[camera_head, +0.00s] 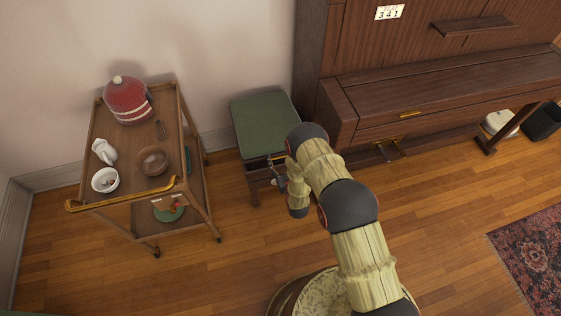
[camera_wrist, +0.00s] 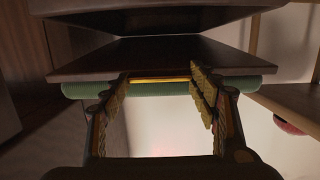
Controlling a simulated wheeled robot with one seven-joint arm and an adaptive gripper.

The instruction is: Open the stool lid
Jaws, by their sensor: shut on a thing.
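The stool stands against the wall, left of the piano. Its green padded lid (camera_head: 264,118) lies about flat on a dark wooden frame. My gripper (camera_head: 277,170) is at the stool's front edge, partly hidden by my arm. In the wrist view the picture is upside down, with the green lid (camera_wrist: 76,90) below the dark wood frame (camera_wrist: 90,66). Whether a gap lies under the lid is unclear.
A wooden trolley (camera_head: 127,192) with a red pot (camera_head: 128,98), bowls and other items stands left of the stool. The piano (camera_head: 430,100) stands close on its right. The wall is behind. A patterned rug (camera_head: 540,250) lies at right.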

